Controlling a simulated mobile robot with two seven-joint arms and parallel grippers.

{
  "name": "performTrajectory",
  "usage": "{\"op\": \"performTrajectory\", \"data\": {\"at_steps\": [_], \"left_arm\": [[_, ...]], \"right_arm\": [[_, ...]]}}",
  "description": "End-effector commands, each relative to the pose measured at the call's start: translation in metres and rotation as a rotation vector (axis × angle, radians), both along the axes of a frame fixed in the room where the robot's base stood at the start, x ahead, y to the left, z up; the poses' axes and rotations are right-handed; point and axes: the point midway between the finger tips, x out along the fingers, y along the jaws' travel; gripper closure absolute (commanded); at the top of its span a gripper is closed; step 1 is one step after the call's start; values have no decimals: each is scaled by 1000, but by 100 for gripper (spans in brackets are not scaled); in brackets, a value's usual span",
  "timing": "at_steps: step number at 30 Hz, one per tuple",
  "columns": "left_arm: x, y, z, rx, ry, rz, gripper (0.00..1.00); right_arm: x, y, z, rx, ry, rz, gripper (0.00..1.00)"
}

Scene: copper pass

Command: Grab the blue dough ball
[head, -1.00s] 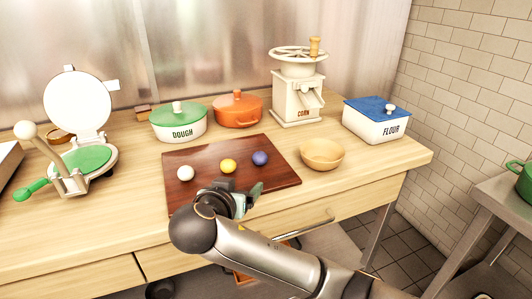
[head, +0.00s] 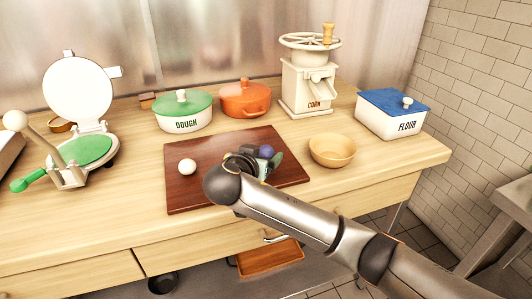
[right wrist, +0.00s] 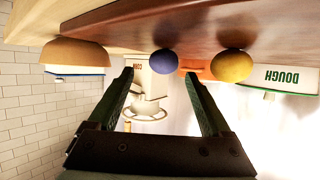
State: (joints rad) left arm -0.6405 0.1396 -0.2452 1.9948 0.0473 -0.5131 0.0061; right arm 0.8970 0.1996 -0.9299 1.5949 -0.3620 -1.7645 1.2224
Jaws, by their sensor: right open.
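The blue dough ball (head: 266,151) sits on the dark wooden board (head: 190,198), partly hidden by my right gripper (head: 262,162). In the right wrist view, the blue ball (right wrist: 164,62) lies ahead of the open fingers (right wrist: 160,75), between their tips in the picture, with nothing held. The yellow ball (right wrist: 232,65) shows to the right there; in the head view my gripper hides it. The white ball (head: 187,166) lies at the left of the board. My left gripper is not in view.
A wooden bowl (head: 332,151) stands right of the board. Behind are the dough pot (head: 183,112), an orange pot (head: 245,99), the corn mill (head: 308,85) and the flour box (head: 391,116). A tortilla press (head: 82,150) stands at the left.

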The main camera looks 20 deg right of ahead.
Motion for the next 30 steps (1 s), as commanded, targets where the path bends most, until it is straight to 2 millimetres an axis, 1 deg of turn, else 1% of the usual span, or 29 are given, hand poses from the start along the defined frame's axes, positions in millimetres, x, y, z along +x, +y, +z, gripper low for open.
{"op": "performTrajectory", "data": {"at_steps": [6, 9, 12, 18, 30], "left_arm": [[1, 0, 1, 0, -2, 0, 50], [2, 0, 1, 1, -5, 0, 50], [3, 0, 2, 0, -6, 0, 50], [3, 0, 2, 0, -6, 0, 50], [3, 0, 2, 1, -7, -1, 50]], "right_arm": [[28, -15, -6, -3, 0, -3, 17], [36, -20, -11, -2, 0, -3, 17], [40, -22, -12, 0, -1, 0, 17], [40, -22, -13, 0, -1, 0, 17], [40, -22, -13, 0, 0, 0, 62]]}}
